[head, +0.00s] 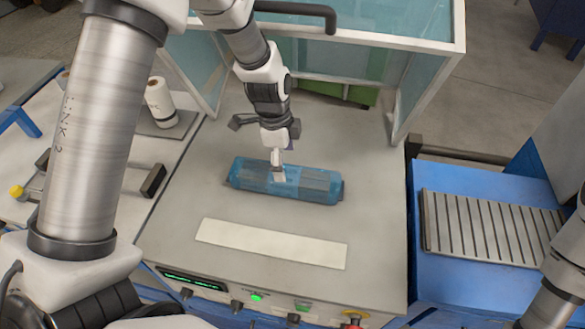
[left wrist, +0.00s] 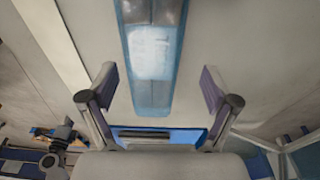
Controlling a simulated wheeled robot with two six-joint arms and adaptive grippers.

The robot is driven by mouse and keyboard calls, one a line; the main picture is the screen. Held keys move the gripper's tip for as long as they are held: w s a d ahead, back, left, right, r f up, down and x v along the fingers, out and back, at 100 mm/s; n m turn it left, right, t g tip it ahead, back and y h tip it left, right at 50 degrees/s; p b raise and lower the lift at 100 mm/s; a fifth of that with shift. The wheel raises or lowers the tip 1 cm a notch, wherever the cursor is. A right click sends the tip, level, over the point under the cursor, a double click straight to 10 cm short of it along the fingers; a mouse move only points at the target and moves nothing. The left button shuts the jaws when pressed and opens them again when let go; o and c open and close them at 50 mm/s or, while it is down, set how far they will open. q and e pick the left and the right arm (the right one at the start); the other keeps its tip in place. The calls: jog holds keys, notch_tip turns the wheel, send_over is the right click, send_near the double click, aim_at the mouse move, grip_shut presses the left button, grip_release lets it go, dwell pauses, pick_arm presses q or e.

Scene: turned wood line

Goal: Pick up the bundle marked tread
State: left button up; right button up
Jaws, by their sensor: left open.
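The bundle (head: 318,184) is a long, blue, translucent-wrapped pack with a pale label, lying flat on the grey bench top. Any writing on its label is too small to read. My left gripper (head: 283,152) is above the bundle's middle, pointing down. In the left wrist view the open left gripper (left wrist: 158,80) has one finger to each side of the bundle (left wrist: 150,55), with nothing held. I cannot tell the exact height of the fingertips over it. My right gripper is out of view.
A pale strip (head: 270,244) lies on the bench in front of the bundle. A glazed guard (head: 400,100) stands behind and to the right. A white roll (head: 160,102) and a dark block (head: 153,180) are left. A slatted blue table (head: 430,290) is right.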

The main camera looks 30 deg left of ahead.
pick_arm(q)
jog(key=shift+s+d+f+p, duration=0.1)
jog(key=shift+s+f+p, duration=0.45)
jog(key=shift+s+f, duration=0.25)
jog(key=f, duration=0.2)
jog(key=w+f, duration=0.1)
jog(key=f, duration=0.1)
jog(key=shift+d+f, duration=0.1)
jog(key=shift+f, duration=0.15)
jog(key=shift+r, duration=0.1)
jog(key=shift+s+r, duration=0.1)
jog(key=shift+s, duration=0.15)
jog(key=c, duration=0.5)
grip_shut()
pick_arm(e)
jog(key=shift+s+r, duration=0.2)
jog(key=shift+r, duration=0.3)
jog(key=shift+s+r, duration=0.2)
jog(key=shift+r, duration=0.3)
pick_arm(q)
jog(key=shift+r, duration=0.1)
